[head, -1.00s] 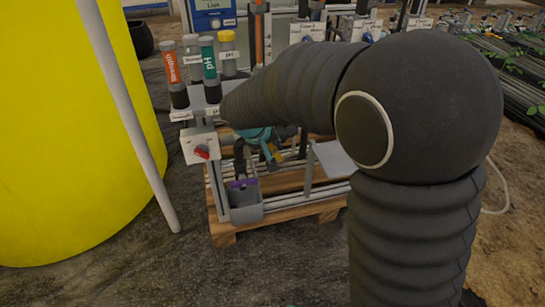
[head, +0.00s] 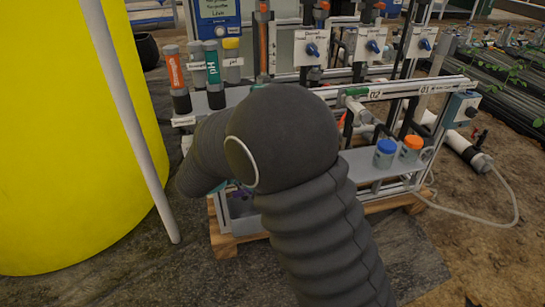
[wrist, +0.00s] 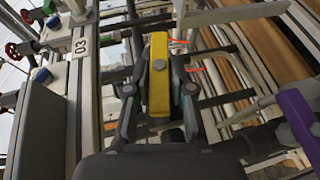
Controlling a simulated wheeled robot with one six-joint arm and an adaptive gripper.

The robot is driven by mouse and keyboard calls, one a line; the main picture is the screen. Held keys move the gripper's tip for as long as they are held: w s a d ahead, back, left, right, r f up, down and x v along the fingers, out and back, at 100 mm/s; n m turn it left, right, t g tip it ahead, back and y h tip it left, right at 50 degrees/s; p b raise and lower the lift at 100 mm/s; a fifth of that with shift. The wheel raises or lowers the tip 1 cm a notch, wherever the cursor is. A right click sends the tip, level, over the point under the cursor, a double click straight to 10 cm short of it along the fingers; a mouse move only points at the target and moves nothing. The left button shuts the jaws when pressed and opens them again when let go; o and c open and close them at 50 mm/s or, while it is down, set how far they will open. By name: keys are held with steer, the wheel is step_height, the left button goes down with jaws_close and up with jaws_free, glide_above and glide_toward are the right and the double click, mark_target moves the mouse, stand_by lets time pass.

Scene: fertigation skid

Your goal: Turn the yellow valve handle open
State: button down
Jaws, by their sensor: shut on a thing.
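The yellow valve handle (wrist: 158,85) shows in the middle of the wrist view, long and upright in the picture, with a round grey bolt head on it. My gripper (wrist: 158,80) has one finger on each side of the handle and is shut on it. In the head view my dark arm hides the handle and the gripper. The valve body behind the handle is mostly hidden.
In the wrist view a plate marked 03 (wrist: 80,46) and red knobs lie to the left, a purple part (wrist: 298,118) to the right. In the head view probe holders (head: 213,75), a shelf with blue-capped (head: 385,150) and orange-capped bottles, and a yellow tank (head: 60,130) stand around.

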steer(key=shift+f+n+t+h, duration=0.2)
steer(key=shift+n+t+h, duration=0.2)
steer(key=shift+t+h, duration=0.3)
steer(key=shift+h, duration=0.3)
steer(key=c, duration=1.1)
jaws_free()
steer(key=shift+a, duration=0.1)
steer(key=v, duration=1.2)
